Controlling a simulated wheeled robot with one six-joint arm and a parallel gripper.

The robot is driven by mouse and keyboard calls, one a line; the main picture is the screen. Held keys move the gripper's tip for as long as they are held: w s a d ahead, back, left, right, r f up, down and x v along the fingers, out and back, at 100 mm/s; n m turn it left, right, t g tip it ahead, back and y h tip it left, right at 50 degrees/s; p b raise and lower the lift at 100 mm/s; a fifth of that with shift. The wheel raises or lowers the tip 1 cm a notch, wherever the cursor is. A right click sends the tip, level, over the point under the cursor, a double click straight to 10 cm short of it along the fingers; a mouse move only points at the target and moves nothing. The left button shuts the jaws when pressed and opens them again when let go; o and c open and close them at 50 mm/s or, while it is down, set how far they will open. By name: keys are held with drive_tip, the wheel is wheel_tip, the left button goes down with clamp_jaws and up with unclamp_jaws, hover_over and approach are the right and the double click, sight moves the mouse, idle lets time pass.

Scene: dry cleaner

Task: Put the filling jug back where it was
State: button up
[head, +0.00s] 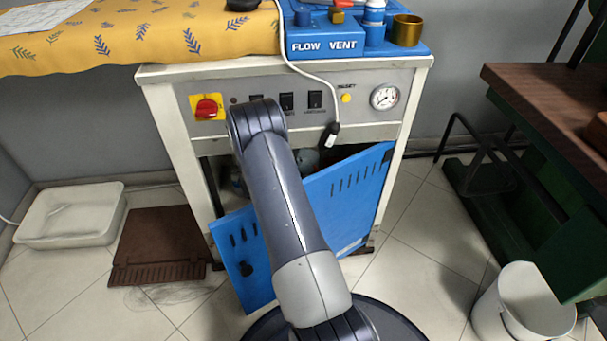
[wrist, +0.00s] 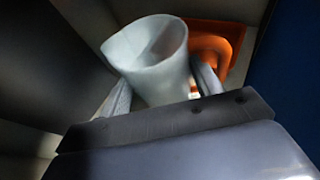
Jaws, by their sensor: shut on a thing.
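The filling jug (wrist: 150,78) is a whitish, round, open-topped vessel in the middle of the wrist view. It looks tilted in that view. My gripper (wrist: 163,84) is shut on it, with one finger on each side. An orange thing (wrist: 232,38) with a curved rim is close behind the jug on the right; I cannot tell whether they touch. In the head view my arm covers the middle of the white machine (head: 151,90), and neither my gripper nor the jug can be seen there.
In the wrist view, dark walls and a blue surface (wrist: 292,70) close in. In the head view, a blue slotted panel (head: 345,195) leans aslant before the machine's dark opening. A white bucket (head: 490,312), brown mat (head: 160,240) and white basin (head: 75,238) stand on the floor.

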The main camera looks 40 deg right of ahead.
drive_tip(key=shift+f, duration=0.45)
drive_tip(key=shift+f, duration=0.15)
drive_tip(key=o, duration=1.1)
drive_tip(key=shift+c, duration=0.2)
drive_tip(key=shift+r, duration=0.2)
drive_tip(key=w+p+v, duration=0.1)
drive_tip(key=p+v, duration=0.2)
drive_tip(key=v, duration=0.9)
drive_tip(key=shift+s+p, duration=0.3)
drive_tip(key=shift+s, duration=0.15)
